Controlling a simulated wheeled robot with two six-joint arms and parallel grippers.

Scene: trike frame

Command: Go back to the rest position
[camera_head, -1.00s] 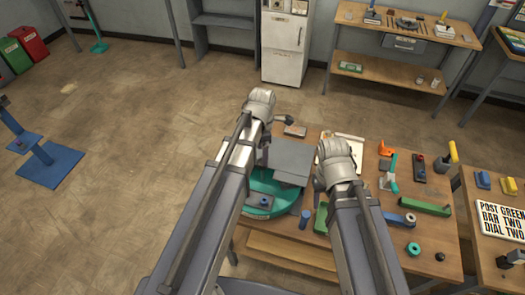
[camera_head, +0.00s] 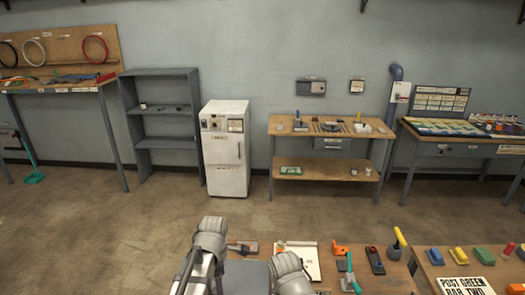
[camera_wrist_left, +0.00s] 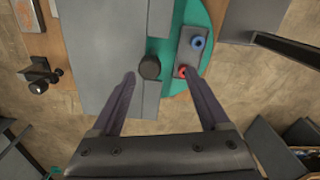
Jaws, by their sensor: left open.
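My left gripper (camera_wrist_left: 157,80) is open and empty in the left wrist view, its two dark fingers spread apart. It hangs above a grey plate (camera_wrist_left: 95,60) with a black round knob (camera_wrist_left: 150,67). In the head view my left wrist (camera_head: 210,240) and my right wrist (camera_head: 288,268) show at the bottom over the workbench. The fingers of both grippers are hidden there.
A white cabinet (camera_head: 226,150), grey shelf (camera_head: 165,125) and wooden side table (camera_head: 327,173) stand along the wall. Open floor lies between.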

